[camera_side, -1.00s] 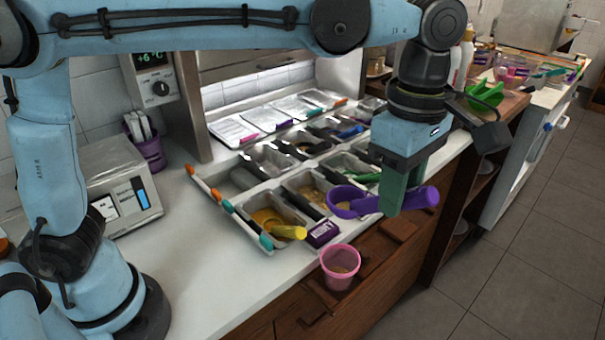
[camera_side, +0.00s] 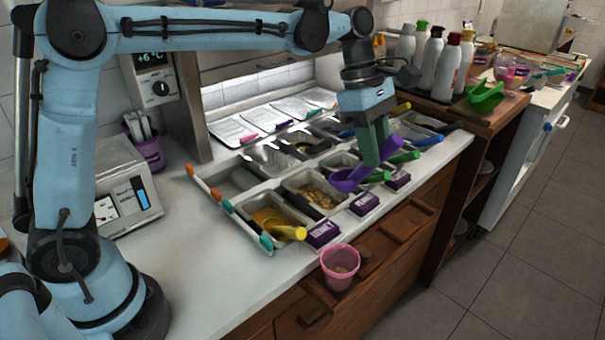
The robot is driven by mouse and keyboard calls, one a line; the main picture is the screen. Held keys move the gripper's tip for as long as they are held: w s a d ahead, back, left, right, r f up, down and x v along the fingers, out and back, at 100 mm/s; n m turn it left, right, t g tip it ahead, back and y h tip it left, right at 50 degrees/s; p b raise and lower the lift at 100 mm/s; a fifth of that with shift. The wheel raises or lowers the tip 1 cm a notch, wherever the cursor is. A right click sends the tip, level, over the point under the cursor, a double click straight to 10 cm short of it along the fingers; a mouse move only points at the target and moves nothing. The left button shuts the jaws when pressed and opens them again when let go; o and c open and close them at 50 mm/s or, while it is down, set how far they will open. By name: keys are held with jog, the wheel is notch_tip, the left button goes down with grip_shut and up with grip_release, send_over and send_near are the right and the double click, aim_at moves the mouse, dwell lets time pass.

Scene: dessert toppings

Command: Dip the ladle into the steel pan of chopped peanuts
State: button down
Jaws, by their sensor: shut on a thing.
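My gripper (camera_side: 377,150) is shut on the handle of a purple ladle (camera_side: 350,180). The ladle hangs tilted over the front row of steel pans, its bowl to the lower left and its handle end to the upper right. A steel pan with tan chopped bits (camera_side: 314,192), which look like chopped peanuts, is just left of the bowl. The bowl appears above the right neighbouring pan (camera_side: 341,160), partly hidden by ladle and gripper. I cannot tell whether it touches anything there.
A yellow-handled ladle (camera_side: 289,233) rests in the orange-filled pan (camera_side: 267,217). Green-handled (camera_side: 404,157) and blue-handled (camera_side: 427,141) utensils stick out at the right. Bottles (camera_side: 448,66) stand behind right.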

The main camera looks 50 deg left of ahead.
jog(key=w+a+f+n+t+h, duration=0.1)
jog(key=w+a+h, duration=0.3)
jog(key=a, duration=0.8)
notch_tip(320, 180, down, 16)
jog(key=a+g+y, duration=0.1)
jog(key=y, duration=0.5)
jog(key=shift+w+a+r, duration=0.15)
jog(key=shift+w+a, duration=0.1)
jog(key=shift+a, duration=0.15)
dwell(1.7)
jog(key=shift+y, duration=0.3)
jog(key=shift+r, duration=0.2)
notch_tip(320, 180, up, 10)
jog(key=y, duration=0.1)
jog(key=shift+d, duration=0.35)
dwell(0.9)
dwell(0.4)
